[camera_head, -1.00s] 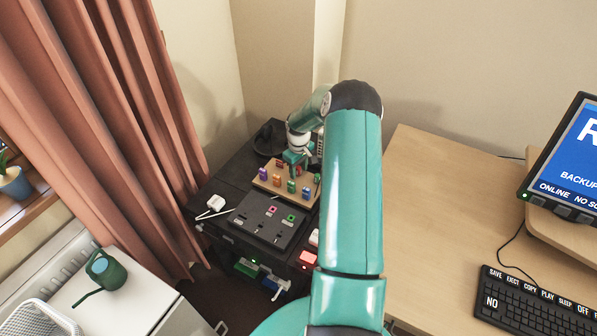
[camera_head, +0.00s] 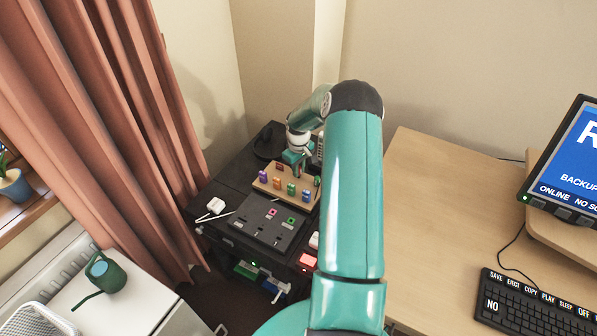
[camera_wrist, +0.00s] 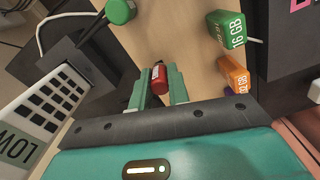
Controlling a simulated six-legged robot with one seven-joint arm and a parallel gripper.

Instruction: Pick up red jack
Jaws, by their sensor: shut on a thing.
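The red jack (camera_wrist: 159,79) is a small red cylinder with a dark end. In the wrist view it sits between the two green fingers of my gripper (camera_wrist: 158,86), which are shut on it. In the head view my gripper (camera_head: 296,162) is over the back of a wooden board (camera_head: 268,185). The jack is too small and too covered there to make out clearly. I cannot tell whether it is clear of the board.
The board carries several coloured sticks, including a green one (camera_wrist: 229,30) and an orange one (camera_wrist: 235,75). A green cylinder (camera_wrist: 120,11) and a keypad device (camera_wrist: 45,108) are close by. A black panel (camera_head: 262,222) lies in front of the board.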

